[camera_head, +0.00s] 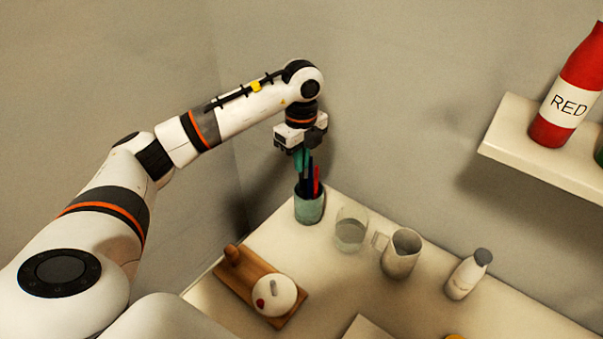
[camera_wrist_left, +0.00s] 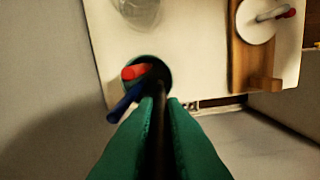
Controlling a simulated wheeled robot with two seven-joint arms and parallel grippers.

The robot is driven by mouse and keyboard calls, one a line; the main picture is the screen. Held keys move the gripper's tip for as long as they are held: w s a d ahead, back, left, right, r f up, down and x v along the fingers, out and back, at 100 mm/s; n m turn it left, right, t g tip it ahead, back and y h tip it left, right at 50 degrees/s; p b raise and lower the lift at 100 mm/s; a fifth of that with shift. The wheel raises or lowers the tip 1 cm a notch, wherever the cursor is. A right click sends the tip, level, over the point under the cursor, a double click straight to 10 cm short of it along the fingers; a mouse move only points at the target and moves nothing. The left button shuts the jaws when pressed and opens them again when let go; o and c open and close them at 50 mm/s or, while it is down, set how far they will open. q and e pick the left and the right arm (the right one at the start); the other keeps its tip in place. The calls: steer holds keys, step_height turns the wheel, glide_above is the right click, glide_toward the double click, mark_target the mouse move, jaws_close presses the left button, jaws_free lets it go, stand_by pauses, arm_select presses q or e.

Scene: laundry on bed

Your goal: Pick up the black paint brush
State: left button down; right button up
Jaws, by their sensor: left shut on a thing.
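My left gripper (camera_head: 301,155) is above the green cup (camera_head: 309,208) at the far left corner of the table, pointing down. Its green fingers also show in the left wrist view (camera_wrist_left: 158,140). They are shut on a dark, thin handle, the black paint brush (camera_wrist_left: 158,105), whose lower end runs into the cup. A red brush (camera_head: 316,181) and a blue brush (camera_wrist_left: 126,103) stand in the cup beside it. The cup's dark rim shows in the left wrist view (camera_wrist_left: 165,68). My right gripper is not in view.
A wall shelf (camera_head: 510,138) holds a red bottle (camera_head: 565,95). Walls are close behind the cup.

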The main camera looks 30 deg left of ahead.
arm_select(q)
step_height(320, 180, up, 12)
steer(key=shift+r+p, duration=0.1)
steer(key=shift+p, duration=0.2)
stand_by(0.5)
